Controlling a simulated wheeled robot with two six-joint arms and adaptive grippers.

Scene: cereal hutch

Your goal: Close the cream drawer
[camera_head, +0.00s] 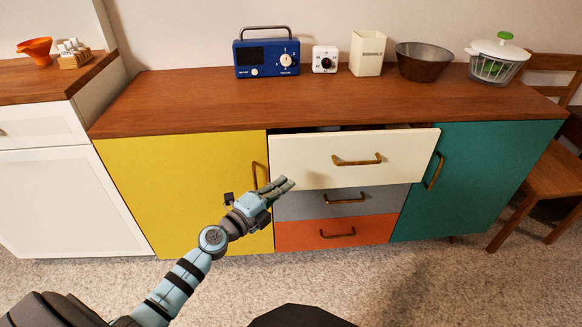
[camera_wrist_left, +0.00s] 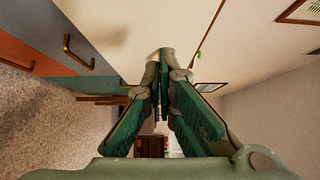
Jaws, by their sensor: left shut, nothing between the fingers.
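The cream drawer (camera_head: 310,160) is the top one in the middle of the hutch and stands partly pulled out, with a dark gap along its top edge. Its bronze handle (camera_head: 357,160) is on the front. My left gripper (camera_head: 286,184) is shut and empty, in front of the lower left part of the cream front; I cannot tell if it touches. In the left wrist view, its fingers (camera_wrist_left: 163,58) meet at the tips, with the cream front (camera_wrist_left: 130,35) filling the upper left behind them. My right gripper is not in view.
Below are a grey drawer (camera_head: 300,205) and an orange drawer (camera_head: 300,235), both looking shut. A yellow door (camera_head: 180,185) is at left, a teal door (camera_head: 475,180) at right. A radio (camera_head: 266,52), timer, canister, bowl and salad spinner stand on top. A chair (camera_head: 550,180) is at right.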

